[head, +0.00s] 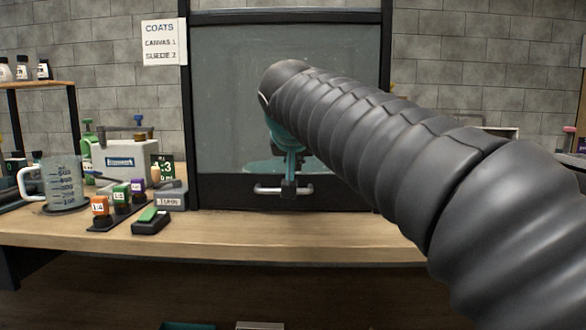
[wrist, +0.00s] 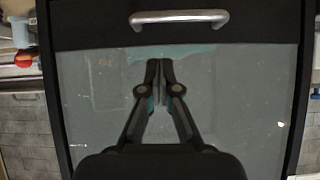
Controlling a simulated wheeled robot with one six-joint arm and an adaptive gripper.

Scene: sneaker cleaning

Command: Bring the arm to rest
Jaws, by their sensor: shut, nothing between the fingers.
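My arm, in a dark ribbed sleeve, reaches from the lower right across the head view. My gripper (head: 289,188) hangs at its end, in front of the cabinet's window panel (head: 225,90) and close to the metal bar handle (head: 268,191). In the wrist view my gripper (wrist: 159,66) is shut with its fingertips together and nothing between them. The bar handle (wrist: 180,18) lies beyond the fingertips there, apart from them in the picture. Whether the gripper touches the panel or handle in depth I cannot tell.
The wooden bench (head: 230,230) runs below the cabinet. On its left stand a measuring jug (head: 62,185), several small labelled bottles (head: 121,197), a black block with a green top (head: 151,220) and a pale box (head: 122,160). A coats sign (head: 164,43) hangs above.

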